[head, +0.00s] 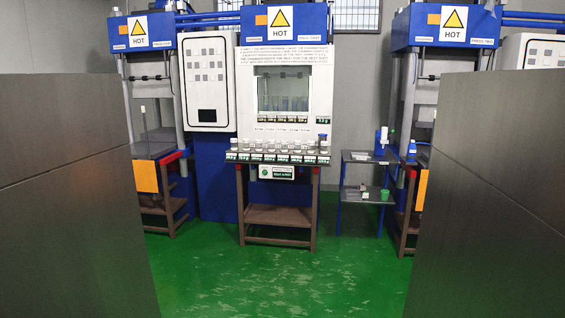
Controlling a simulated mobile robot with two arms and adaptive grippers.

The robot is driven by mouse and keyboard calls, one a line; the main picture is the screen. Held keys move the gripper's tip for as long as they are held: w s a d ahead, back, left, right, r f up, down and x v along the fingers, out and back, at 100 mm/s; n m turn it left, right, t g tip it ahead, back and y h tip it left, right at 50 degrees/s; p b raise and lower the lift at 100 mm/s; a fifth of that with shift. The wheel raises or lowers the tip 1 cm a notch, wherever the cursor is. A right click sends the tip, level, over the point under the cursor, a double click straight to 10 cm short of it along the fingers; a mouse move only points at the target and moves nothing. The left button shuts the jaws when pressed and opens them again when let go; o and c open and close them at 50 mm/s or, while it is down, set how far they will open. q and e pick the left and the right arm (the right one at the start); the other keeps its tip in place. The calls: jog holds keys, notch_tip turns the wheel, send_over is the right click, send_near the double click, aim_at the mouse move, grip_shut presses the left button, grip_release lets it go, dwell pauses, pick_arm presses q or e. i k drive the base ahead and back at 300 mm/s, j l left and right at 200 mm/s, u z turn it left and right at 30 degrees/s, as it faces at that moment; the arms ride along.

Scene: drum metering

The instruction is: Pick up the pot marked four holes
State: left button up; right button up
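Several small pots (268,143) stand in a row on a narrow bench (232,154) in the middle distance, in front of a white panel with a window. They look pale. Their markings are too small to read, so I cannot tell which is marked four holes. A small blue item (322,138) stands at the right end of the bench. Several labels (283,158) with dark bands line the bench's front edge. Neither of my grippers is in view.
Tall grey panels (75,215) (490,190) flank the view on both sides. Clear green floor (280,275) lies between them and the bench. A small shelf table (368,157) with bottles stands right of the bench. Blue presses (143,32) marked HOT stand behind.

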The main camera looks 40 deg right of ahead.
aim_at(259, 142)
jog(key=z, duration=1.3)
